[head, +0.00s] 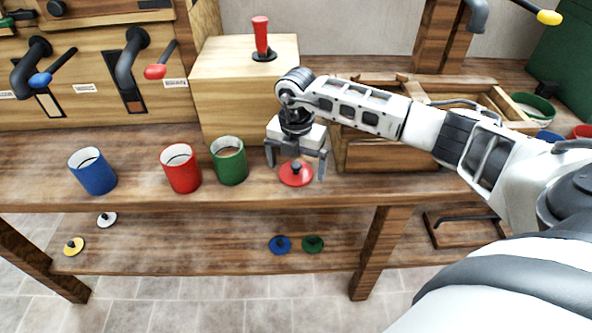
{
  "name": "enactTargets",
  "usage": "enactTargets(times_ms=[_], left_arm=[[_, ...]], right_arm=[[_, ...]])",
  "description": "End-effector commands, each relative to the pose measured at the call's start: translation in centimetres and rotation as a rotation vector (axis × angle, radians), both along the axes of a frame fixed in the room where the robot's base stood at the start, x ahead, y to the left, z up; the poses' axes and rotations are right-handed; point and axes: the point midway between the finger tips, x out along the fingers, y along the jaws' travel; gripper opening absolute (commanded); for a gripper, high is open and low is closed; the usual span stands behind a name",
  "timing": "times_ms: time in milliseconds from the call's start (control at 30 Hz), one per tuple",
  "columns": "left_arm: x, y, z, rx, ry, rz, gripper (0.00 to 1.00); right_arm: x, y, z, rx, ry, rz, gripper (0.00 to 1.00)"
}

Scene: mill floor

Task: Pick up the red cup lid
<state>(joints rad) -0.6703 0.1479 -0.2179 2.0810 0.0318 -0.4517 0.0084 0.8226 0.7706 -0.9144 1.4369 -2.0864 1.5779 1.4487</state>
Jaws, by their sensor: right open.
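The red cup lid (296,174) is a flat red disc with a dark knob. It lies on the wooden bench top (130,200) near the front edge. My right gripper (296,170) points down over the lid, with its two fingers apart, one on each side of it. The fingers look clear of the lid; I cannot tell their exact height above the bench. The lid's knob shows between the fingers. My left gripper is not in view.
A green cup (229,161), a red cup (181,168) and a blue cup (92,171) stand left of the lid. A wooden divided box (388,158) is close on the right. Blue (280,245), green (313,243), white (107,218) and yellow (74,246) lids lie on the lower shelf.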

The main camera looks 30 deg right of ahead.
Motion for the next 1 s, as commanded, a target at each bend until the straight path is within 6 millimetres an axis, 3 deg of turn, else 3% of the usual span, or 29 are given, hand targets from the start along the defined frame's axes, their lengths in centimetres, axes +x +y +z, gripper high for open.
enactTargets(times_ms=[267,467,767,1000], left_arm=[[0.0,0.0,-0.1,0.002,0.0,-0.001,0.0],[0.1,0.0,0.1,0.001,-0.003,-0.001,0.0],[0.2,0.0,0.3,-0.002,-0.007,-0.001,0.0],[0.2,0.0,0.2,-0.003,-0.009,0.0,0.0]], right_arm=[[0.0,0.0,-0.5,0.0,-0.001,0.001,0.97],[0.0,0.0,-0.5,0.0,-0.001,0.001,0.48],[0.0,0.0,-0.3,0.0,-0.002,0.001,0.48],[0.1,-0.1,3.3,0.0,-0.006,0.002,0.48]])
